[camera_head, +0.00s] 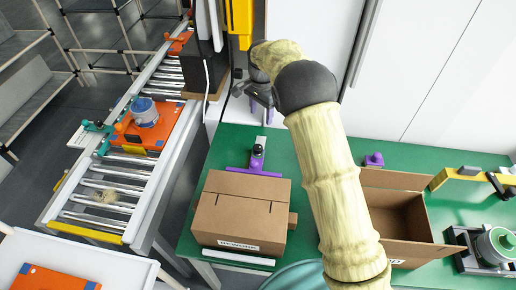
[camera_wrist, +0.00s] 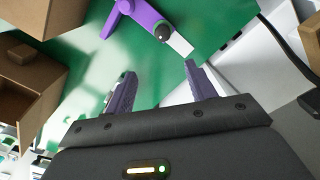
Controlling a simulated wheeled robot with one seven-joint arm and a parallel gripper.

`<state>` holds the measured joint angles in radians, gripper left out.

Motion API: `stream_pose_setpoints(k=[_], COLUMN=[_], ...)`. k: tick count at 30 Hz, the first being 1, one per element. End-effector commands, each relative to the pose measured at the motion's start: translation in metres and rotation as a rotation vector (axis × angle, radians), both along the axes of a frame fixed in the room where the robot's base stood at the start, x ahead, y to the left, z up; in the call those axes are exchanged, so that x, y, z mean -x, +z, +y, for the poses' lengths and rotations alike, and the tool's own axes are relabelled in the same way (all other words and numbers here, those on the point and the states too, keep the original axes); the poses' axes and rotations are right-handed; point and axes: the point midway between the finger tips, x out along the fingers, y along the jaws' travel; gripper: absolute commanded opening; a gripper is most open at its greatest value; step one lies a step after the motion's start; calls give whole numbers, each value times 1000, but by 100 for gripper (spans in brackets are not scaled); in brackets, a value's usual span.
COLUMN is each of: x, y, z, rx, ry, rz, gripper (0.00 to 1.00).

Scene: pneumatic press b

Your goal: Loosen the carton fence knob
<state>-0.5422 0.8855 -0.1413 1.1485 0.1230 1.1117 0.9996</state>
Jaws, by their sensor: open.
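The carton fence (camera_head: 254,170) is a purple T-shaped piece on the green bench, behind the closed carton (camera_head: 240,212). Its dark round knob (camera_head: 257,150) stands on the arm of the fence beside a pale slotted strip. In the wrist view the purple fence (camera_wrist: 147,14) and the black knob (camera_wrist: 163,32) show at the top, beyond the fingertips. My gripper (camera_head: 258,102) is above the bench, behind the knob in the head view. In the wrist view my gripper (camera_wrist: 161,68) is open and empty, its two fingers apart from the knob.
An open carton (camera_head: 397,218) stands right of my arm, with a small purple piece (camera_head: 373,160) behind it. A yellow-and-black press part (camera_head: 239,20) rises behind my gripper. A roller conveyor (camera_head: 110,190) with an orange tray (camera_head: 150,128) runs along the left.

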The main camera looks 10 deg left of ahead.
Motion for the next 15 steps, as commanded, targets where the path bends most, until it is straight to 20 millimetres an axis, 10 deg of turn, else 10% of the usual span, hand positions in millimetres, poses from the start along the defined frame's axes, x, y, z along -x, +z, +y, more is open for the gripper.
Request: stream_pose_setpoints(k=[15], x=[-1], y=[-7], z=[11], rx=[3], ry=[-15], rz=[4], gripper=[55])
